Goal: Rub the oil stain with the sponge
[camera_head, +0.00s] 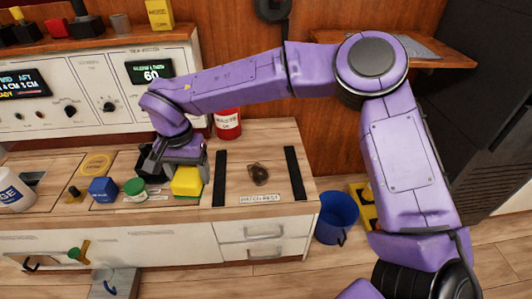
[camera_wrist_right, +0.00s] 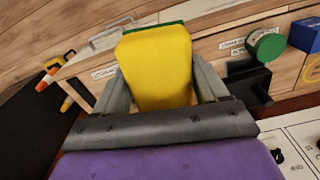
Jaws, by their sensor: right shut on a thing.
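The dark brown oil stain (camera_head: 258,174) lies on the counter to the right of the sponge, between two black strips. Nothing covers the stain. My left gripper is not in view.
A green-lidded jar (camera_head: 135,189), a blue block (camera_head: 102,189) and a black container (camera_head: 151,166) are left of the sponge. A red waste can (camera_head: 228,124) stands behind. Black strips (camera_head: 220,178) (camera_head: 295,173) flank the stain. A blue bucket (camera_head: 337,217) stands on the floor at right.

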